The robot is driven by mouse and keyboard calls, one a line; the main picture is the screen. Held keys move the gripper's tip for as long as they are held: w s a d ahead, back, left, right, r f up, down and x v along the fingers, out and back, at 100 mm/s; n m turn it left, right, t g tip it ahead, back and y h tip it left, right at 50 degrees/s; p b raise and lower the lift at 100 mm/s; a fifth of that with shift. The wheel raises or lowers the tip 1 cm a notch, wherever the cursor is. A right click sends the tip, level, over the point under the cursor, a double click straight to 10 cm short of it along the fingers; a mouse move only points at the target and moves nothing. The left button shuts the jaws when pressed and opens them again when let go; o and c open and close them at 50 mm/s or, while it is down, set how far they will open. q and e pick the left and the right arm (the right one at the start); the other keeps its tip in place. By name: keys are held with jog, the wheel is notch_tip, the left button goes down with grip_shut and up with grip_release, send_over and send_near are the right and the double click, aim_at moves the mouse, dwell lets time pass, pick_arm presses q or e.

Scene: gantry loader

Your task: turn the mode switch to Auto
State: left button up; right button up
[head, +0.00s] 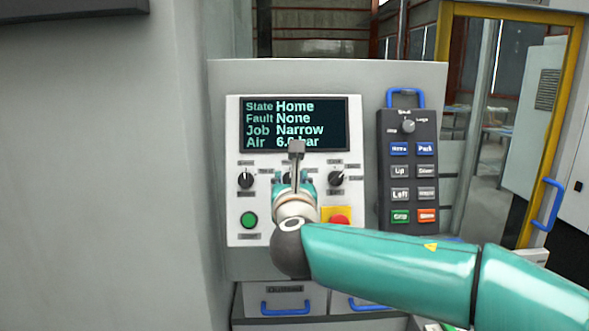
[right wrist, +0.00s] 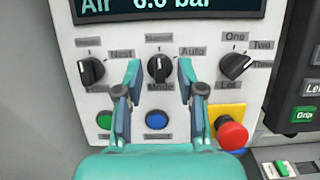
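The mode switch (right wrist: 159,69) is a black rotary knob on the white control panel (head: 240,215), above a label reading Mode. Its pale mark points up toward the upper label, with the Auto label (right wrist: 193,51) to its upper right. My right gripper (right wrist: 160,75) is open, one finger on each side of the knob, with gaps visible. Whether the fingertips reach its depth I cannot tell. In the head view my right gripper (head: 293,182) and wrist cover the switch. My left gripper is not in view.
Similar knobs sit left (right wrist: 92,71) and right (right wrist: 236,66) of the switch. Below are a green button (right wrist: 104,120), a blue button (right wrist: 156,121) and a red mushroom button (right wrist: 231,134). The display (head: 315,120) is above. A keypad pendant (head: 408,215) hangs at right.

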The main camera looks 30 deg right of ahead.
aim_at(290, 180)
jog(key=shift+x, duration=1.35)
jog(key=shift+c, duration=0.3)
